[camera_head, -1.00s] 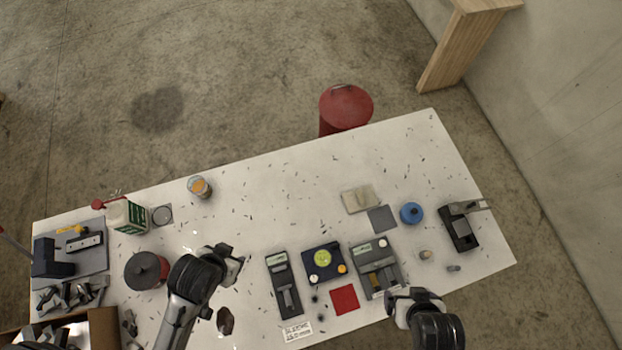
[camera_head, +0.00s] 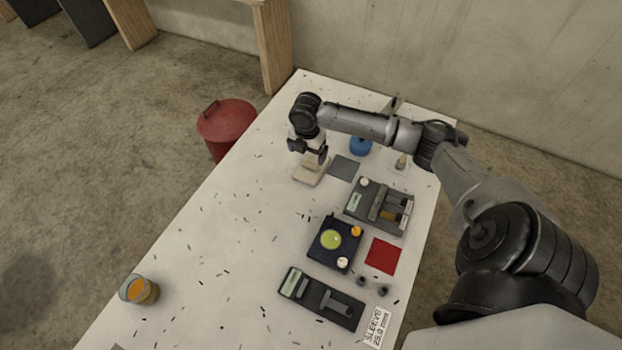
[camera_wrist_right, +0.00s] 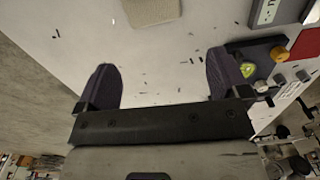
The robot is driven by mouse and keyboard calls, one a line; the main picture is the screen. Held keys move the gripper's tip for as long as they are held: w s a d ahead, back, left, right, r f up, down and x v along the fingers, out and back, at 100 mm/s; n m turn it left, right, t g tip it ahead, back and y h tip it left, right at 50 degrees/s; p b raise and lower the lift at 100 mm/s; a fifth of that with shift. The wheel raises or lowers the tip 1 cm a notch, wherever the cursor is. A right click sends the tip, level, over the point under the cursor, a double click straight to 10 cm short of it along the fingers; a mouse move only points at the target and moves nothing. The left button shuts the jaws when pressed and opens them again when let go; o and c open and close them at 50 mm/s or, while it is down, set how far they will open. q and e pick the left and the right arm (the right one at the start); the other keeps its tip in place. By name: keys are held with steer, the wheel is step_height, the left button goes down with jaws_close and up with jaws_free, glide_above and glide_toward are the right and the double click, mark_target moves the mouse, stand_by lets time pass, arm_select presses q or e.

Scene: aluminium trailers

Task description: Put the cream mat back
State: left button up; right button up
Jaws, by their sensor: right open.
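The cream mat (camera_head: 310,174) lies on the white table beside a grey square (camera_head: 343,168), partly hidden by my right gripper in the head view. In the right wrist view the mat (camera_wrist_right: 152,11) shows at the top edge, beyond the fingertips. My right gripper (camera_head: 308,154) points down above the mat in the head view. In the wrist view its two dark fingers (camera_wrist_right: 163,75) are wide apart with nothing between them. My left gripper is out of view.
A blue object (camera_head: 360,146) stands behind the grey square. Grey devices (camera_head: 358,205), a navy tray (camera_head: 318,250) and a red square (camera_head: 382,257) lie nearer. An amber-filled cup (camera_head: 140,290) stands at the left edge.

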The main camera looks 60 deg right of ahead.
arm_select(q)
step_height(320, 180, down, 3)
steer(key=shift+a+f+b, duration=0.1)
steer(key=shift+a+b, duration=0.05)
steer(key=shift+b, duration=0.8)
arm_select(e)
steer(key=r, duration=0.1)
glide_above(312, 162)
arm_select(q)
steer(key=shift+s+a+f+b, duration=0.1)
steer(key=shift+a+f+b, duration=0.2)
arm_select(e)
steer(key=shift+n, duration=0.3)
step_height(312, 162, down, 7)
steer(key=shift+s+d, duration=0.1)
steer(key=shift+d, duration=0.05)
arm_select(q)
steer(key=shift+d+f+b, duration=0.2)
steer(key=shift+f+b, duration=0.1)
arm_select(e)
steer(key=shift+f, duration=3.1)
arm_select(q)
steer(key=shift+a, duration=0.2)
arm_select(e)
steer(key=c, duration=1)
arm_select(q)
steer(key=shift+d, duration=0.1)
